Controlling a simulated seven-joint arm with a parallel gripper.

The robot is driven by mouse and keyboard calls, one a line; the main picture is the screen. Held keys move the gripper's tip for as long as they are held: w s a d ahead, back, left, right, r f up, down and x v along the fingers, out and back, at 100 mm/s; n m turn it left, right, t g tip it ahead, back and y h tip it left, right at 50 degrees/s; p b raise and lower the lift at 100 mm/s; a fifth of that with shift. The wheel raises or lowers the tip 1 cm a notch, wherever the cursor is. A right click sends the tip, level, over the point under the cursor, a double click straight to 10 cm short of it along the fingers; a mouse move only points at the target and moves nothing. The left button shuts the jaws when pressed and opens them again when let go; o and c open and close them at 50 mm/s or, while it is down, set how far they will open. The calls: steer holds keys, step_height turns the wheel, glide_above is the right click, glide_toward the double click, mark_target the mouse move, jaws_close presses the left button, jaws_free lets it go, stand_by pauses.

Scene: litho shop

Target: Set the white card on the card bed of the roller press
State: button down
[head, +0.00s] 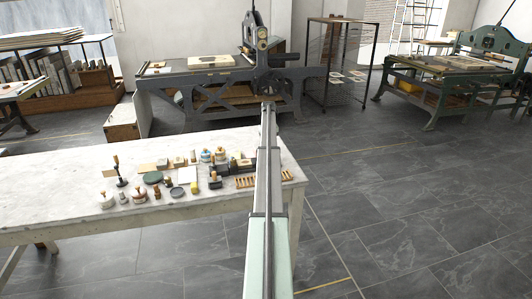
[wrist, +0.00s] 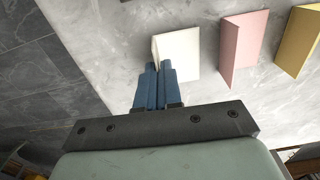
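The white card (wrist: 178,50) is in the wrist view, at the near left end of a row of cards above the pale stone tabletop (wrist: 115,35). My gripper's two blue fingers (wrist: 158,66) are close together, with only a thin gap between them. Their tips meet the card's lower left edge, and they look shut on it. The fingers hide part of that edge, and I cannot tell whether the card touches the table. In the head view my arm hides the gripper. A large press with a flat bed (head: 172,70) stands behind the table; I cannot tell whether it is the roller press.
A pink card (wrist: 243,38) and a yellow card (wrist: 300,38) stand to the right of the white one. In the head view the table (head: 55,185) holds several small tools, pots and slatted racks (head: 245,182). Its left part is clear. Another press (head: 445,65) stands at the right.

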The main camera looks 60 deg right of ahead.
steer(key=shift+r, duration=2.2)
steer(key=shift+w, duration=0.1)
steer(key=shift+w+a+r, duration=0.15)
steer(key=shift+w, duration=0.1)
steer(key=s+a+r+n, duration=0.2)
steer(key=a+n, duration=0.7)
steer(key=n, duration=0.9)
step_height(320, 180, up, 2)
steer(key=shift+s+a+r+n, duration=0.1)
steer(key=shift+s+a+n, duration=0.1)
steer(key=shift+n, duration=0.1)
